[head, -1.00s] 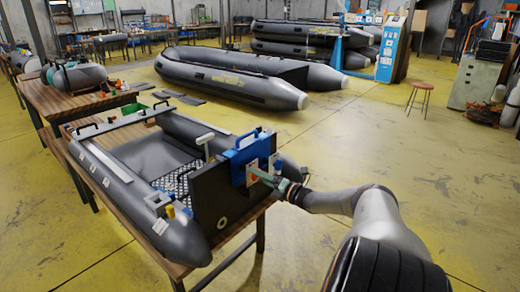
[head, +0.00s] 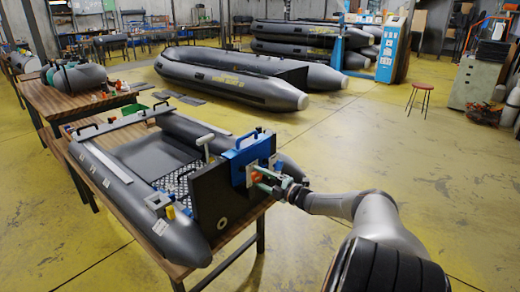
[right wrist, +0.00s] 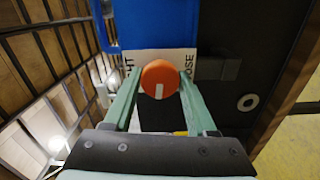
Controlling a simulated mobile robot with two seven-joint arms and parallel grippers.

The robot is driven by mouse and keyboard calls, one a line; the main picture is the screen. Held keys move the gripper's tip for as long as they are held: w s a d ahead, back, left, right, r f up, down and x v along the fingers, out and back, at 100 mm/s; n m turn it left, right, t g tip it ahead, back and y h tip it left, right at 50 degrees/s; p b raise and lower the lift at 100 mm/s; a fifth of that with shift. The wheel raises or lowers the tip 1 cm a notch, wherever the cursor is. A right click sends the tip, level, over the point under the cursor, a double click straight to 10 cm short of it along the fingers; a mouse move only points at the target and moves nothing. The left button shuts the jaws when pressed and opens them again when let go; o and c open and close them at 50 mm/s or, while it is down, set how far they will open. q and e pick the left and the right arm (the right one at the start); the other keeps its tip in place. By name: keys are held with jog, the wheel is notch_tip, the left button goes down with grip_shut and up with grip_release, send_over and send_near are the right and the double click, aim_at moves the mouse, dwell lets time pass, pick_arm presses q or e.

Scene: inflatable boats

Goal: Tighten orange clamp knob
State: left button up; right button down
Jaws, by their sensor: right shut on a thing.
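The orange clamp knob (right wrist: 159,72) is round with a white mark pointing down in the right wrist view. It also shows small in the head view (head: 257,177). My right gripper (right wrist: 160,84) is shut on the knob, with one green finger on each side of it. It shows in the head view (head: 260,181) at the boat's transom. The blue clamp (head: 246,152) sits over the top edge of the dark transom (head: 213,200). A white plate with partly hidden lettering (right wrist: 186,62) lies behind the knob. My left gripper is not in view.
The grey inflatable boat (head: 115,193) rests on a wooden table (head: 150,263). A white T-shaped handle (head: 206,147) stands at the transom. Larger boats (head: 230,78) lie farther back. Yellow floor at the right is open, with a red stool (head: 421,86) beyond.

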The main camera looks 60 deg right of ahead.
jog(key=shift+f, duration=0.15)
jog(key=m, duration=0.3)
jog(key=shift+a, duration=0.1)
jog(key=m, duration=0.3)
jog(key=shift+m, duration=0.8)
